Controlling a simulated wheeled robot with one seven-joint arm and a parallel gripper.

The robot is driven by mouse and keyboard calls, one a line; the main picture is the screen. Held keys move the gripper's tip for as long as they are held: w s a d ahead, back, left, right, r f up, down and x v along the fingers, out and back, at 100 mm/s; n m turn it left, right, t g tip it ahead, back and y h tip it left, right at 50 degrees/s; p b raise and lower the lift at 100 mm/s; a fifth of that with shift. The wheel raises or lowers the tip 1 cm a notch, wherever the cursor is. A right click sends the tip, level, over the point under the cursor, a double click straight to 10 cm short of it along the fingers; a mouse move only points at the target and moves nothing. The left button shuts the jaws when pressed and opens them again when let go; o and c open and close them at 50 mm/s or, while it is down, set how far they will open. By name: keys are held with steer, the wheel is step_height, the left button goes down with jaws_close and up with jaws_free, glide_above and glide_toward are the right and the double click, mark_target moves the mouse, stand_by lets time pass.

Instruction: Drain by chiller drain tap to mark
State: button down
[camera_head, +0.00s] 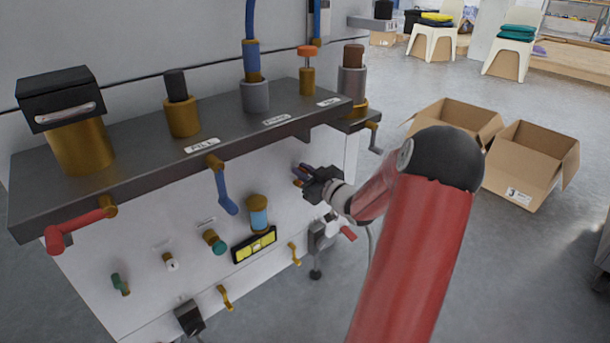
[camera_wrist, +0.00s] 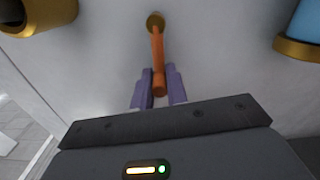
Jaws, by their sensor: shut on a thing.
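An orange lever handle (camera_wrist: 158,60) hangs from a brass pivot (camera_wrist: 155,20) on the white front panel in the wrist view. My gripper (camera_wrist: 160,88) has its purple fingers either side of the lever's free end, shut on it. In the head view my gripper (camera_head: 300,177) is at the right part of the panel, under the dark shelf, and mostly hides this lever. A blue sight cylinder with brass ends (camera_head: 258,215) is to its left; no level mark can be made out on it. Whether this lever is the chiller drain tap cannot be read.
A blue lever (camera_head: 225,190) and a red lever (camera_head: 80,230) hang at the shelf's front. A grey lever (camera_head: 374,138) is at its right end. A yellow bubble level (camera_head: 254,245) and small taps are lower. Cardboard boxes (camera_head: 535,160) stand on the floor at right.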

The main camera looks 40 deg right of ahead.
stand_by(0.4)
steer(key=c, duration=1.4)
jaws_free()
steer(key=shift+s, duration=0.1)
steer(key=s, duration=0.7)
steer(key=shift+s+d, duration=0.25)
steer(key=shift+s, duration=0.1)
